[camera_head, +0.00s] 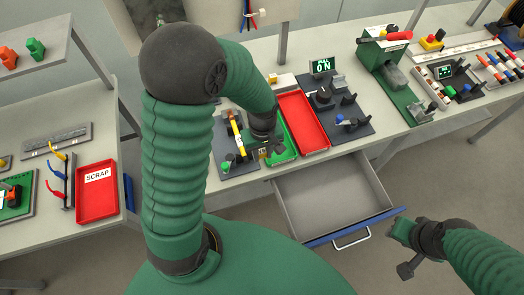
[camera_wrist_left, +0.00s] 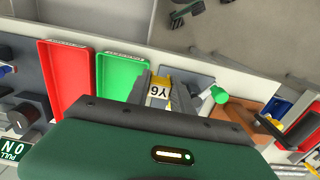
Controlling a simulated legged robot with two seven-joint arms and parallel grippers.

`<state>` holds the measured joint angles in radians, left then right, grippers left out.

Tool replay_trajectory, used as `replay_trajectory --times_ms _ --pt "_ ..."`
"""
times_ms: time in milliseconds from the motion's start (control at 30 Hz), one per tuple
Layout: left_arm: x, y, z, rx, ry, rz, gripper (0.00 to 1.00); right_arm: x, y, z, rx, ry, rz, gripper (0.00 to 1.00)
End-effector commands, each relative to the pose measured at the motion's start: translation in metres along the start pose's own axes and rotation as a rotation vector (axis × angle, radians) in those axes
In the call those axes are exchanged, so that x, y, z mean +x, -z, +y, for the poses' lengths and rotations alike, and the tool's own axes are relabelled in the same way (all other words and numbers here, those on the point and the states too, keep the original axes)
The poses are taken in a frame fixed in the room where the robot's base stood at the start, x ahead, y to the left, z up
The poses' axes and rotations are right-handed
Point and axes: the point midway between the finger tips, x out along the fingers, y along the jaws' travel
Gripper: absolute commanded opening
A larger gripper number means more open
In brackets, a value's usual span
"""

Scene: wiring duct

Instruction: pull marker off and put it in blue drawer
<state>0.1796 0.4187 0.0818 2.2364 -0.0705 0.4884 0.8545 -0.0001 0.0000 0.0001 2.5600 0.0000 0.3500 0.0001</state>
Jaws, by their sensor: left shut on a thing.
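My left gripper (camera_head: 268,152) is low at the front edge of the bench, between a dark panel and the green tray. In the left wrist view its fingers (camera_wrist_left: 159,94) are shut on a yellow marker (camera_wrist_left: 158,88) with dark characters, seemingly "Y6". Whether the marker still touches what is below it is hidden. The blue drawer (camera_head: 349,228) is pulled out below the bench, with a blue front, a pale handle and an empty grey inside. My right gripper (camera_head: 402,248) is beside the drawer's right front corner; its jaw opening is unclear.
A green tray (camera_head: 287,143) and a red tray (camera_head: 304,122) lie beside the left gripper. The dark panel (camera_head: 226,150) carries a green knob. A switch panel (camera_head: 337,113) stands right of the trays. A red SCRAP tray (camera_head: 97,191) is at left.

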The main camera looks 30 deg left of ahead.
Motion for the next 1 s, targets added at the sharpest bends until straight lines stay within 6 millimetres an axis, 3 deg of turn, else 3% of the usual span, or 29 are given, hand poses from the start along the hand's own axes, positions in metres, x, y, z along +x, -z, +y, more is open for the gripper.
replay_trajectory --times_ms 1000 --pt "-0.044 0.000 0.000 0.001 0.000 0.000 0.00 -0.041 0.010 0.000 0.000 0.000 0.000 0.33"
